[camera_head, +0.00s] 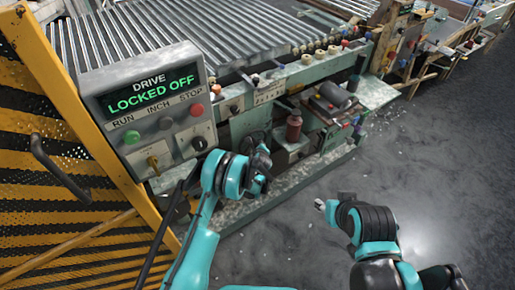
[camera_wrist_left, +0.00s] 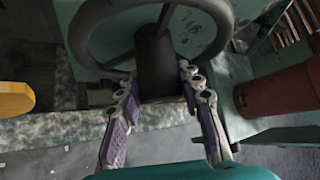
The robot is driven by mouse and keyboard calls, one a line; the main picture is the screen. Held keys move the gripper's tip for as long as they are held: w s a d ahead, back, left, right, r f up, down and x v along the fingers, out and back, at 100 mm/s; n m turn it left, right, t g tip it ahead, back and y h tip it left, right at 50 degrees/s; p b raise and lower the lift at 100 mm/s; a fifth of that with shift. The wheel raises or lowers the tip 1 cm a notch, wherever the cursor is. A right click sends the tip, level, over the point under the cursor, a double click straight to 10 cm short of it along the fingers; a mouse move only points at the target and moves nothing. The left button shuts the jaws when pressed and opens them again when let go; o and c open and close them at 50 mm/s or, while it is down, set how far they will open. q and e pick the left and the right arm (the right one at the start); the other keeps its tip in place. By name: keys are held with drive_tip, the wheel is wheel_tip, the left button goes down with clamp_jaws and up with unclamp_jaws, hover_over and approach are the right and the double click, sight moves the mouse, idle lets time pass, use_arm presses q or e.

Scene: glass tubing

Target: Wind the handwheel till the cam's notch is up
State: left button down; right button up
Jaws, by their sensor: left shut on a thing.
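The dark handwheel shows in the left wrist view, its rounded rim (camera_wrist_left: 84,38) running across the top. A black cylindrical grip (camera_wrist_left: 157,58) stands out from it towards the camera. My left gripper (camera_wrist_left: 159,78) is shut on this grip, one finger on each side. In the head view my left gripper (camera_head: 262,160) is at the machine's front, right of the control box, and its wrist largely hides the wheel. I cannot make out the cam or its notch. My right gripper (camera_head: 325,206) is over the floor, away from the machine; its fingers are too small to judge.
A control box (camera_head: 150,105) reading "DRIVE LOCKED OFF" stands left of my left arm, beside a yellow-and-black guard (camera_head: 50,190). A red-brown container (camera_head: 294,128) stands right of the wheel, also seen in the wrist view (camera_wrist_left: 275,98). Grey floor (camera_head: 430,160) at right is clear.

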use_arm(q)
drive_tip(key=shift+m+g+y, duration=0.3)
drive_tip(key=shift+g, duration=0.1)
drive_tip(key=c, duration=1)
unclamp_jaws()
drive_tip(key=v, duration=1.2)
